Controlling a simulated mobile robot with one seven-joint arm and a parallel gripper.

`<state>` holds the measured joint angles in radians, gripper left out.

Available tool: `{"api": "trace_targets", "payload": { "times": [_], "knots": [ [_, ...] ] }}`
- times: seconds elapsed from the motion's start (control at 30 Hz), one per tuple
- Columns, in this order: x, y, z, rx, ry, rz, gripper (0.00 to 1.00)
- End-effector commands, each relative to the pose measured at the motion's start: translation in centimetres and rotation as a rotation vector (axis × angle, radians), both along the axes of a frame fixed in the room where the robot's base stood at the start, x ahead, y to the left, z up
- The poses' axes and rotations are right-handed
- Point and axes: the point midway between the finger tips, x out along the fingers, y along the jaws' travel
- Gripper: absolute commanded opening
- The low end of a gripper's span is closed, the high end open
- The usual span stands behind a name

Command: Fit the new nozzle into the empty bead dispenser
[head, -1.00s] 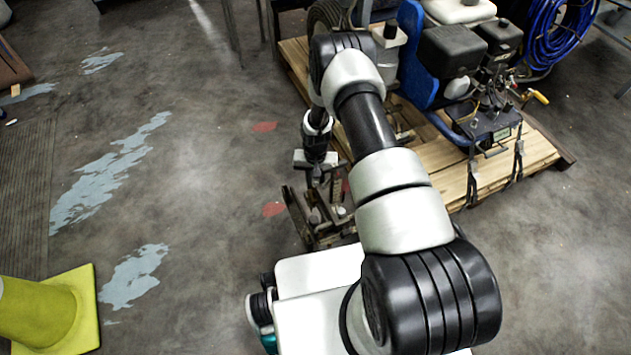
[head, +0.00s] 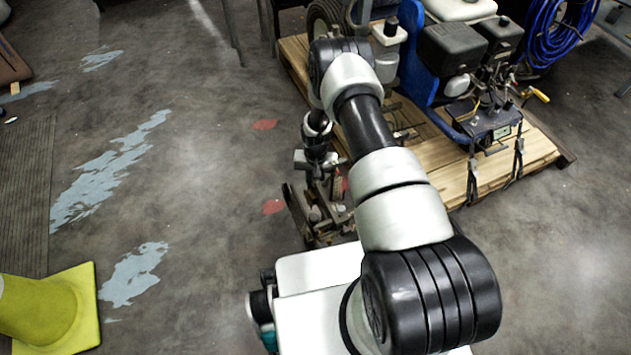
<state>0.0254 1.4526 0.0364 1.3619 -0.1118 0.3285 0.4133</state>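My gripper (head: 318,172) hangs from my arm at the picture's centre. It points down, just above a dark metal carriage (head: 296,217) with small fittings on it, low over the floor. The gripper's fingertips are small and dark against the carriage, so I cannot tell whether they are open or shut, or touching it. I cannot make out the nozzle or the empty bead dispenser. My own arm covers the right part of the carriage.
The line striper (head: 452,52), with blue frame and engine, stands on a wooden pallet (head: 540,150) at the upper right. A blue hose coil (head: 556,38) is behind it. A yellow-green cone (head: 70,305) stands at the lower left. The floor left of the carriage is clear.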

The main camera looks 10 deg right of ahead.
Motion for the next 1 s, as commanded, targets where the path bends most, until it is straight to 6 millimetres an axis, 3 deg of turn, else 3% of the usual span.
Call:
{"api": "trace_targets", "payload": {
  "times": [1.0],
  "knots": [
    [0.0,0.0,-1.2,0.0,0.0,0.0,0.03]
  ]
}}
